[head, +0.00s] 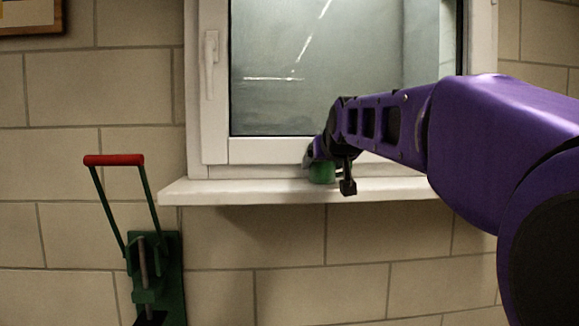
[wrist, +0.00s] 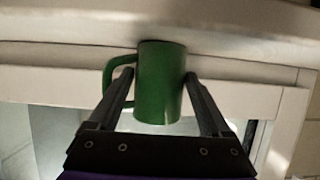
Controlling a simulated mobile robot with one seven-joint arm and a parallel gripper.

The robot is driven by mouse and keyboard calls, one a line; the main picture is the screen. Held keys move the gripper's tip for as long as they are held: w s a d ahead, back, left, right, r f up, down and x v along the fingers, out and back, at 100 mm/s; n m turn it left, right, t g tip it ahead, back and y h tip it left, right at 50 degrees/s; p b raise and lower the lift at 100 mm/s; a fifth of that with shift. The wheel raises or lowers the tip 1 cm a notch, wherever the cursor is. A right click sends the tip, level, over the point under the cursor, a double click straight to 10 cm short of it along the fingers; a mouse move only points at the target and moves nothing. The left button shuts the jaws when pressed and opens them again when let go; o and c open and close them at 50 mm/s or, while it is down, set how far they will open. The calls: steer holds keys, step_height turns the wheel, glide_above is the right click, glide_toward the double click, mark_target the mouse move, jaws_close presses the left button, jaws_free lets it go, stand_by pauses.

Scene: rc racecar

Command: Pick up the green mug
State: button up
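The green mug (head: 322,172) stands on the white window sill in the head view, partly hidden by my arm and gripper. In the wrist view the mug (wrist: 160,85) lies between the two dark fingers of my gripper (wrist: 158,88), with its handle on the left side. The left finger passes by the handle, and the right finger is close to the mug's right side. The fingers are spread apart around the mug. I cannot tell whether both press on it. In the head view my gripper (head: 325,160) is at the mug.
The white sill (head: 240,190) runs under the closed window (head: 300,70), whose frame and glass are right behind the mug. A green metal tool with a red handle (head: 114,160) stands at the lower left. A brick wall surrounds the window. The sill left of the mug is clear.

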steer(key=c, duration=1.2)
jaws_close()
steer(key=shift+r, duration=0.15)
